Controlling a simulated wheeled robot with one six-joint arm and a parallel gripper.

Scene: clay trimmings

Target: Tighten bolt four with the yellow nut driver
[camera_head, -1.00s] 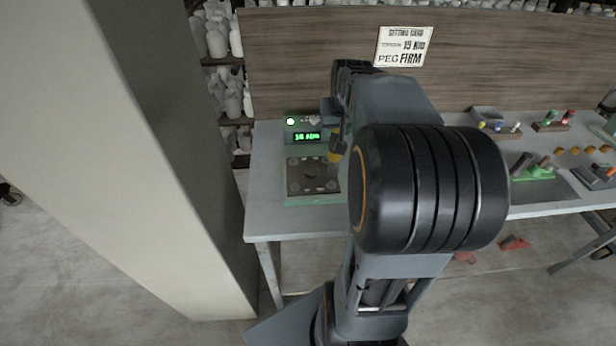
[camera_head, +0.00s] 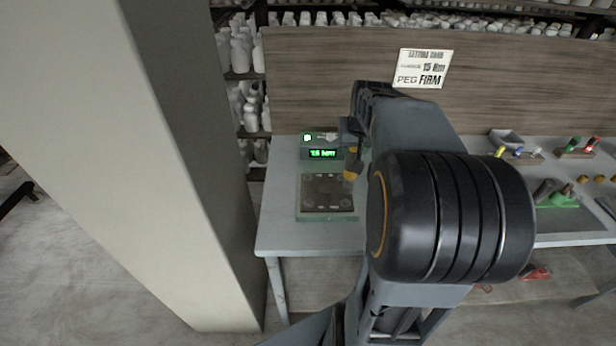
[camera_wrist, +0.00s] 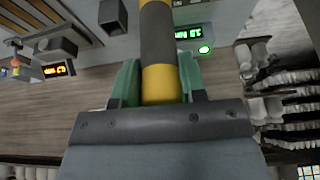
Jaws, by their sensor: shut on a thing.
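My gripper (camera_wrist: 158,84) has its green jaws shut on the yellow nut driver (camera_wrist: 160,84), which has yellow and dark bands. In the head view the driver (camera_head: 351,170) hangs down over the back right part of the bolt plate (camera_head: 328,194). The plate is dark, lies on a green base, and has small round bolts near its corners. Bolt numbers cannot be read. I cannot tell whether the driver's tip touches a bolt. A control box (camera_head: 322,153) with lit green digits and a light stands just behind the plate; its display also shows in the wrist view (camera_wrist: 188,33).
A setting card (camera_head: 422,68) on the wood backboard reads 15 Nm and "PEG FIRM". A pale pillar (camera_head: 170,170) stands close on the left. Trays and colored pegs (camera_head: 515,150) lie to the right on the grey table (camera_head: 290,238). My arm hides the table's middle.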

